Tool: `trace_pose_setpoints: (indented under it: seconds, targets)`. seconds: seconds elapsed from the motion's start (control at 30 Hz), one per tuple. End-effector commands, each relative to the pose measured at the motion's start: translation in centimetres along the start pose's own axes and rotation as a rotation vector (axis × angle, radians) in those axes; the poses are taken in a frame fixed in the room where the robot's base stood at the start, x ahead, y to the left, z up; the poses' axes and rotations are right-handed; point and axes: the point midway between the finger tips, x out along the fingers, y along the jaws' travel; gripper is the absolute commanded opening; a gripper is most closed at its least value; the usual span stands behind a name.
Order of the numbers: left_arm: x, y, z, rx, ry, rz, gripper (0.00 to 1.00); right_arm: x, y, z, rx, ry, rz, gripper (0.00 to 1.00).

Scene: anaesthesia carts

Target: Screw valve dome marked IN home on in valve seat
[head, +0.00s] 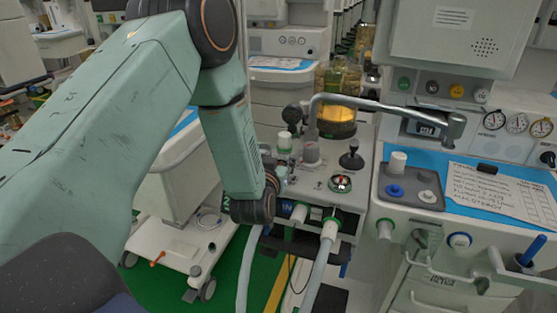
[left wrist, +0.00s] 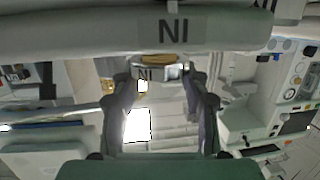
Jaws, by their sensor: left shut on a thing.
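My left gripper (head: 277,172) is beside the left front corner of the grey valve block, partly hidden by its own wrist. In the left wrist view its two fingers (left wrist: 163,76) close from both sides on a small round clear-and-metal piece, the valve dome (left wrist: 158,72), whose label reads IN upside down. The in valve seat cannot be made out, and I cannot tell whether the dome touches it. A large white cuff, the IN hose end (left wrist: 110,33), crosses the top of the wrist view; its IN label (head: 287,209) shows below the gripper in the head view. My right gripper is not in view.
A white-and-green knob (head: 284,142), a grey-topped cylinder (head: 311,152) and a black lever (head: 351,158) stand close by on the block. A bent metal arm (head: 385,104) passes above. A grey tray (head: 405,198) with small parts lies on the right. Two pale hoses hang in front.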

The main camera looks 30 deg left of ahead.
Motion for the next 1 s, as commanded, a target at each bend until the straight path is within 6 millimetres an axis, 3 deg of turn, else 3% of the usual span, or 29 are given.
trace_pose_setpoints:
  seconds: [0.2, 0.23, 0.5, 0.83, 1.0]
  targets:
    - [0.1, 0.0, 0.5, 0.0, 0.0, 0.0, 0.19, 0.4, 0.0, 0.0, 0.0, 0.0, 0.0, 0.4]
    - [0.1, 0.0, 0.5, 0.0, 0.0, 0.0, 0.48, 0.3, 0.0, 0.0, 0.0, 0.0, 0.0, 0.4]
    - [0.1, 0.0, 0.4, 0.0, 0.0, 0.0, 0.71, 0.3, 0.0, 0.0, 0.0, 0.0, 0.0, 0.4]
    - [0.0, 0.0, 0.4, 0.0, 0.0, 0.0, 0.72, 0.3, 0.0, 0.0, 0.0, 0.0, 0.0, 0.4]
    - [-1.4, 0.0, 0.4, 0.0, -0.001, 0.001, 0.72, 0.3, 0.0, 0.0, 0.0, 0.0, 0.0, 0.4]
